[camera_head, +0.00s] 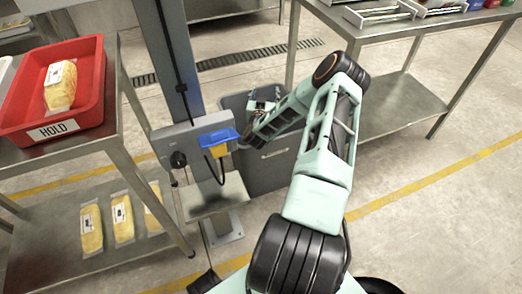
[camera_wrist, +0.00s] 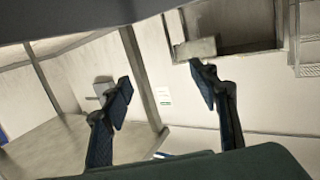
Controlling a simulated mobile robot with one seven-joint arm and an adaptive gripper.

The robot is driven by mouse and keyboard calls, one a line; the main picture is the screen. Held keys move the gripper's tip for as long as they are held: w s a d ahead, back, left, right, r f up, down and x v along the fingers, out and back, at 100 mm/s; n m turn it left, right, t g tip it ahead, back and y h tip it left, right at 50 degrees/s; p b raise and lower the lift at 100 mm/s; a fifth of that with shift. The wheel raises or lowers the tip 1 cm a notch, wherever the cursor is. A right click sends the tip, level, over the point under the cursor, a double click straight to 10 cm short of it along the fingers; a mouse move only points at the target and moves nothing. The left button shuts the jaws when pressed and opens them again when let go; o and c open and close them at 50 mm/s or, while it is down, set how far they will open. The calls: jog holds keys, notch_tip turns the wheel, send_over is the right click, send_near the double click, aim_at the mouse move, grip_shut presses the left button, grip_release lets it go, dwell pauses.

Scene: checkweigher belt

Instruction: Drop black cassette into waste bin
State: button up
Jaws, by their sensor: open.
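The waste bin appears to be the tall dark grey bin (camera_head: 285,165) behind the post in the head view. My gripper (camera_head: 262,106) is at the bin's opening, near its left side; my arm covers part of the rim. In the wrist view my gripper (camera_wrist: 163,83) has its two dark fingers spread apart, with nothing held between them. I cannot make out a black cassette in either view. The bin's inside is mostly hidden.
A grey control box with a dark knob (camera_head: 178,160) and a blue-and-yellow item (camera_head: 219,139) stand left of the bin. A red HOLD tray (camera_head: 88,113) with a yellow pack sits on the left table. A steel table (camera_head: 400,105) stands right.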

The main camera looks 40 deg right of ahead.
notch_tip(320, 180, up, 7)
jog(key=shift+r, duration=0.2)
dwell(0.6)
